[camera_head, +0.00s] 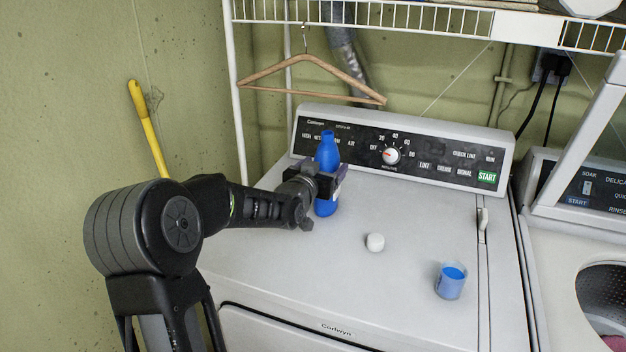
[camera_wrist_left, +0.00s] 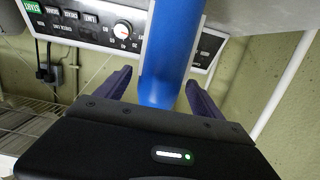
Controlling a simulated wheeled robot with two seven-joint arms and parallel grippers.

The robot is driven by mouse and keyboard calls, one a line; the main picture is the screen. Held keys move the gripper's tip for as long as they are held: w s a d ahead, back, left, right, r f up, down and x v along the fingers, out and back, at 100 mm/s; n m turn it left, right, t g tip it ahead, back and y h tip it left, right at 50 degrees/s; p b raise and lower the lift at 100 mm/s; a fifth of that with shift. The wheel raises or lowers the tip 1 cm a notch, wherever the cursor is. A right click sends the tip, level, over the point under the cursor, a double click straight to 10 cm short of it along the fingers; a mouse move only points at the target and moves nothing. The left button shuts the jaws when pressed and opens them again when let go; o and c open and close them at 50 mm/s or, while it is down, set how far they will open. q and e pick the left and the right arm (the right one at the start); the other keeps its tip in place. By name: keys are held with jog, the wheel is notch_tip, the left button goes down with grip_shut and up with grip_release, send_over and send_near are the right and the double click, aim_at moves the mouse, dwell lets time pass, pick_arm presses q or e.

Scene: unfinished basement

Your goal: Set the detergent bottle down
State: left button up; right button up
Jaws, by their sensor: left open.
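The blue detergent bottle (camera_head: 327,150) stands upright on the dryer top, near the control panel; its base appears to rest on the surface. My left gripper (camera_head: 328,183) is open around the bottle's middle and hides part of it. In the left wrist view the blue bottle (camera_wrist_left: 170,50) is between the two dark fingers, with a visible gap at least on the left side. A white cap (camera_head: 375,242) lies on the dryer top to the right of the bottle. My right gripper is not in view.
The white dryer (camera_head: 400,215) has a clear top around a cup of blue liquid (camera_head: 450,281) at the front right. A wooden hanger (camera_head: 312,78) hangs behind from the wire shelf (camera_head: 380,15). An open washer (camera_head: 560,230) stands at right.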

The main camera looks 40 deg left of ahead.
pick_arm(q)
jog(key=b+v, duration=0.1)
jog(key=v, duration=0.9)
jog(key=shift+w, duration=0.1)
